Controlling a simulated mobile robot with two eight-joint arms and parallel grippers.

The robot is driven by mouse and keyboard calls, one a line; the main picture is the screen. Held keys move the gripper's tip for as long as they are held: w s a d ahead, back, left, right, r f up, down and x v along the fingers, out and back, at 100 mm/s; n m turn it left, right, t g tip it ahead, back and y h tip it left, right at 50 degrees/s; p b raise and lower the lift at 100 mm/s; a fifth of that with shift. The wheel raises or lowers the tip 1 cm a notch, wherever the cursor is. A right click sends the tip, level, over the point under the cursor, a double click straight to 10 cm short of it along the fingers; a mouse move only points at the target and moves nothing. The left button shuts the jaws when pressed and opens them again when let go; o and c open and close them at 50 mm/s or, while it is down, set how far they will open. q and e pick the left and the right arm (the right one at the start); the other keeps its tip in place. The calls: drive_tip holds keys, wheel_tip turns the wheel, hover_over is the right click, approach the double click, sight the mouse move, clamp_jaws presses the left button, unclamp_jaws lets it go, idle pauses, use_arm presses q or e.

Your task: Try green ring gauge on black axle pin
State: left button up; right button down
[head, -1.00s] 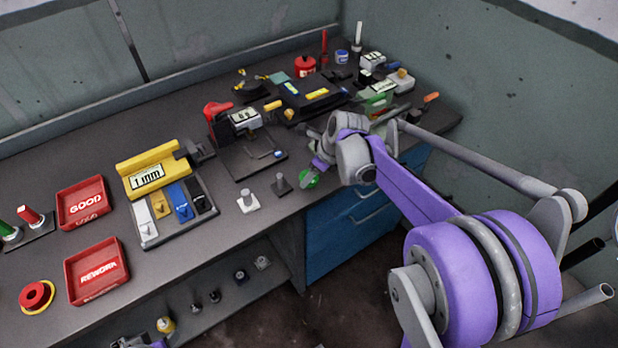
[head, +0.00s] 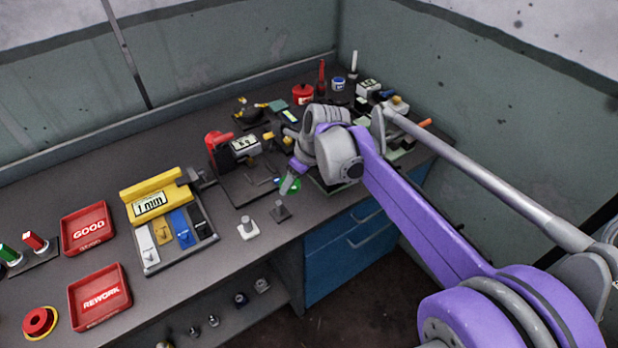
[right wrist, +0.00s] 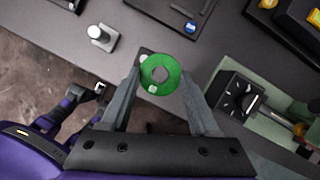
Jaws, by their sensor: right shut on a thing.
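The green ring gauge (right wrist: 172,80) is a flat green disc with a central hole and small pale marks. It is between the fingertips of my right gripper (right wrist: 160,82), which is shut on it; the ring also shows in the head view (head: 295,187). The black axle pin (head: 281,209) stands on a small dark square base near the bench's front edge. In the head view the ring appears just behind or above the pin, apart from it. In the right wrist view the ring largely covers the dark base. Part of my left arm seems to show there; its gripper (right wrist: 98,88) is unclear.
Left lie a yellow-backed gauge tray (head: 150,255) and red GOOD (head: 108,238) and REWORK (head: 128,300) trays. A digital-display device (head: 245,148) stands behind. Clutter fills the bench's right end.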

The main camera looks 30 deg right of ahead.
sight(280, 202)
drive_tip(key=a, duration=0.1)
drive_tip(key=a+r, duration=0.1)
drive_tip(key=a+p, duration=0.1)
drive_tip(key=shift+w+a+r, duration=0.15)
drive_tip(key=shift+w, duration=0.25)
drive_tip(key=shift+a, duration=0.1)
use_arm(q)
drive_tip(key=shift+w+r, duration=0.25)
drive_tip(key=shift+r, duration=0.3)
drive_tip(key=shift+w+r, duration=0.2)
drive_tip(key=shift+r, duration=0.35)
use_arm(e)
drive_tip(key=shift+s, duration=0.1)
use_arm(q)
drive_tip(key=shift+s, duration=0.1)
use_arm(e)
drive_tip(key=shift+s, duration=0.1)
drive_tip(key=shift+f, duration=0.2)
drive_tip(key=shift+f+b, duration=0.35)
drive_tip(key=shift+f, duration=0.05)
use_arm(q)
drive_tip(key=shift+s+f+b, duration=0.3)
drive_tip(key=shift+f+b, duration=0.4)
drive_tip(key=shift+f, duration=0.35)
drive_tip(key=shift+s+f+b, duration=0.25)
drive_tip(key=shift+f+b, duration=0.4)
drive_tip(key=shift+f, duration=0.4)
use_arm(e)
drive_tip(key=shift+f, duration=2.25)
